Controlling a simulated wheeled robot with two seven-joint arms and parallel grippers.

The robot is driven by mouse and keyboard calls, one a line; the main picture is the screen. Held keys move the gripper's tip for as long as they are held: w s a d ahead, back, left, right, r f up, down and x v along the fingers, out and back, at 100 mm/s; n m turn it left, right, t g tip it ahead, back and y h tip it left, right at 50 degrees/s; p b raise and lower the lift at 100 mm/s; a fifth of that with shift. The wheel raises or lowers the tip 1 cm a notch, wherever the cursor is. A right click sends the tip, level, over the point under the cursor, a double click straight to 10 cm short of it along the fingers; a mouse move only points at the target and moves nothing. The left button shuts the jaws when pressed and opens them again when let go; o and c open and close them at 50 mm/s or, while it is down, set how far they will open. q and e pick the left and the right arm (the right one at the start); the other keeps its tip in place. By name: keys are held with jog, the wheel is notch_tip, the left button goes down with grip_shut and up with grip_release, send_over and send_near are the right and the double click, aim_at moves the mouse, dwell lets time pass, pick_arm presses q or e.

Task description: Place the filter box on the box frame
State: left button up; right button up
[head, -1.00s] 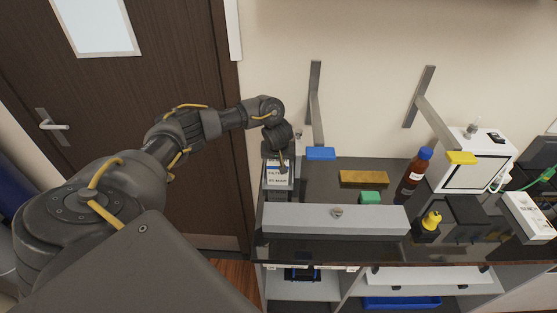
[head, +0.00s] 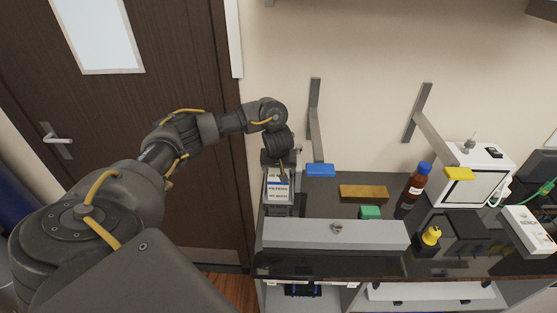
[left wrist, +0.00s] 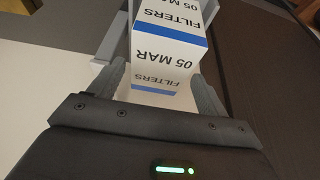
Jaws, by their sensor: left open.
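The filter box (head: 278,188) is white with a blue band and sits at the left end of the dark bench. In the left wrist view the filter box (left wrist: 170,50) shows its "FILTERS 05 MAR" print, and a grey frame part (left wrist: 116,38) shows beside and behind it. This looks like the box frame; how the box is seated in it is hidden. My left gripper (left wrist: 160,88) is open, its fingers on either side of the box's near end, with small gaps visible. My right gripper is out of view.
Wall brackets with blue (head: 320,170) and yellow (head: 459,173) ends jut over the bench.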

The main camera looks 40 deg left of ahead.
pick_arm(q)
jog(key=p+v, duration=0.2)
jog(key=v, duration=0.4)
jog(key=shift+s+d+r, duration=0.1)
jog(key=shift+s+r, duration=0.05)
jog(key=shift+r, duration=0.05)
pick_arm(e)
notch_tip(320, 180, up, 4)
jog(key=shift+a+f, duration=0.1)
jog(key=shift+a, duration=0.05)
